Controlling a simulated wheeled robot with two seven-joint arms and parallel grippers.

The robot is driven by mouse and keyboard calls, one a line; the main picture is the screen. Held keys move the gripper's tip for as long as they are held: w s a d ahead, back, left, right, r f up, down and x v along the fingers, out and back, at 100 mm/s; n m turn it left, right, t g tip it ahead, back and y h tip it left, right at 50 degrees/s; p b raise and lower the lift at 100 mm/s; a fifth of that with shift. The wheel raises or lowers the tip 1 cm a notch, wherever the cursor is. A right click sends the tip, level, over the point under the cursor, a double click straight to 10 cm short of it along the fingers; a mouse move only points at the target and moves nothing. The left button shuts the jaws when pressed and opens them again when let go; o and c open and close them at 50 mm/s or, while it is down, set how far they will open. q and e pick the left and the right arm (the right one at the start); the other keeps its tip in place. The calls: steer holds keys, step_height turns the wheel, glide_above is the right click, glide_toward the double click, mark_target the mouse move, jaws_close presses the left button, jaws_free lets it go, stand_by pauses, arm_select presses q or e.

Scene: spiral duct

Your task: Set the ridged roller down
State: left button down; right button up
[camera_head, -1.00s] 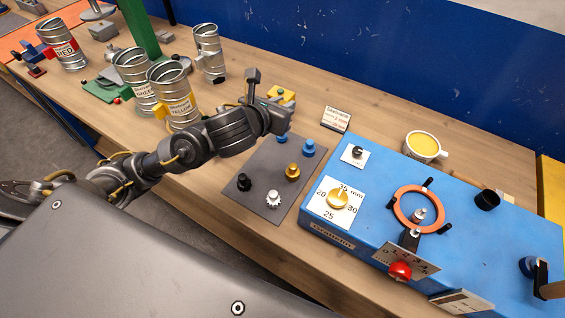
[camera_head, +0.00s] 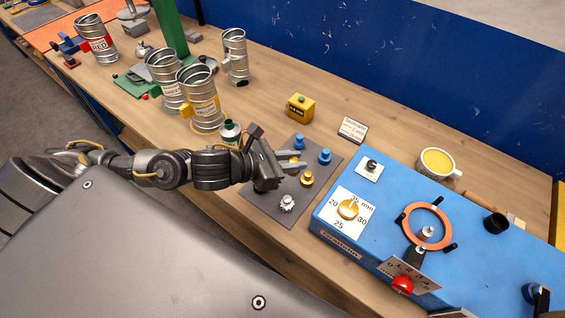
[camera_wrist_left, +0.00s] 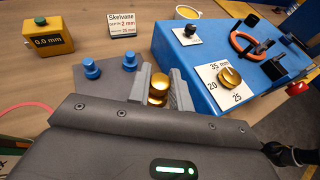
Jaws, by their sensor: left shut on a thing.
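The gold, ridge-waisted roller (camera_head: 306,178), which I take for the ridged roller, is upright over the dark mat (camera_head: 261,205). It also shows between the fingers in the left wrist view (camera_wrist_left: 158,88). My left gripper (camera_head: 297,165) comes in from the left, low over the mat, and is shut on this roller (camera_wrist_left: 160,92). Whether its base touches the mat cannot be told. A silver toothed roller (camera_head: 288,203) stands nearer the front edge. Two blue rollers (camera_head: 324,156) (camera_head: 298,142) stand behind. My right gripper is not in view.
The blue machine (camera_head: 335,229) with a gold dial (camera_head: 348,209) stands right of the mat. A yellow gauge box (camera_head: 300,107) and a label card (camera_head: 352,130) stand behind. Metal cans (camera_head: 200,104) stand left. Bare wood lies between gauge box and mat.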

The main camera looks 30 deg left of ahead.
arm_select(q)
steer(key=w+a+f+p, duration=0.2)
steer(key=w+a+f, duration=0.1)
steer(key=w+a+f+p, duration=0.2)
steer(key=w+a+f, duration=0.1)
steer(key=shift+w+a+f+p, duration=0.15)
steer(key=shift+a+f+p, duration=0.1)
steer(key=shift+p, duration=0.1)
steer(key=shift+w+a+f, duration=0.15)
steer(key=shift+w+f, duration=0.05)
steer(key=shift+f, duration=0.3)
steer(key=shift+w+a+f, duration=0.1)
steer(key=shift+a+f, duration=0.05)
steer(key=shift+f+p, duration=0.45)
steer(key=shift+f, duration=1.15)
steer(key=shift+f, duration=0.1)
steer(key=c, duration=1.3)
jaws_free()
